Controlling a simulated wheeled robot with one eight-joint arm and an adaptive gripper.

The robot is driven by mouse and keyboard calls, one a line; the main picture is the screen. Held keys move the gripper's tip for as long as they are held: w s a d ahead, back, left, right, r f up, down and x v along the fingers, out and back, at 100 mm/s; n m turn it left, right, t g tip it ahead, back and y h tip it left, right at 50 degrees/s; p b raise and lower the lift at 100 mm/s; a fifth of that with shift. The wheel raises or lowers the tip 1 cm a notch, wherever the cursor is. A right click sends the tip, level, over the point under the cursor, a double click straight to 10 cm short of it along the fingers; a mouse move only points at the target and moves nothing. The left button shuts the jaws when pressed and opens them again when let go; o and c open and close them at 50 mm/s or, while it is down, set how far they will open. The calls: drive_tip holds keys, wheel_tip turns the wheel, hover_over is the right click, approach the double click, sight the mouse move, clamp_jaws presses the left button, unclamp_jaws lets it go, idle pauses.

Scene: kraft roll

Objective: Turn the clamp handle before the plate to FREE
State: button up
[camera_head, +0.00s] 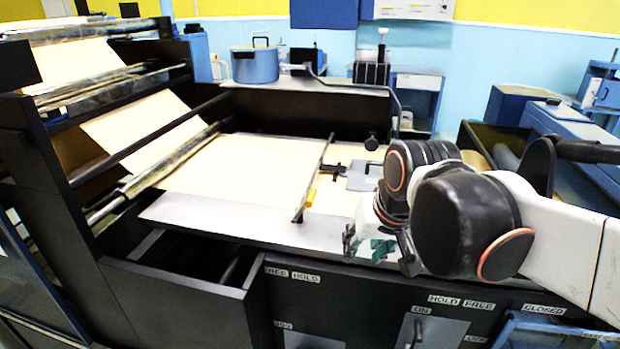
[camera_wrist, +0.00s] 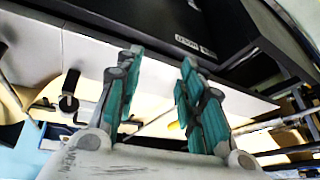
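My gripper (camera_head: 378,248) hangs over the bench's front edge, pointing down. In the wrist view my gripper (camera_wrist: 162,60) has its two teal-padded fingers apart with nothing between them. A HOLD FREE label (camera_head: 461,302) is on the dark front panel, right of and below my gripper. A FREE HOLD label (camera_head: 292,275) is further left on the same panel. A label with HOLD also shows upside down in the wrist view (camera_wrist: 187,42). A grey plate (camera_head: 363,177) lies on the worktop behind my gripper. I cannot make out a clamp handle for certain; my gripper and arm hide part of the front edge.
A lever (camera_head: 417,332) stands on a panel under an ON label (camera_head: 421,310). An open dark drawer (camera_head: 185,280) juts out at the left front. A dark bar with a yellow piece (camera_head: 311,197) crosses the paper sheet (camera_head: 245,172).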

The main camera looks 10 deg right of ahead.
drive_tip(key=w+a+r+m+g+p, duration=0.2)
drive_tip(key=w+r+p, duration=0.7)
drive_tip(key=w, duration=0.2)
drive_tip(key=m+g+y+p, duration=0.1)
drive_tip(key=g+p, duration=0.1)
drive_tip(key=p, duration=0.5)
approach(311, 196)
drive_tip(key=f, duration=0.3)
drive_tip(key=a+f, duration=0.1)
drive_tip(key=f, duration=0.3)
drive_tip(key=w+f+b, duration=0.1)
drive_tip(key=f, duration=0.3)
drive_tip(key=shift+a, duration=0.3)
clamp_jaws()
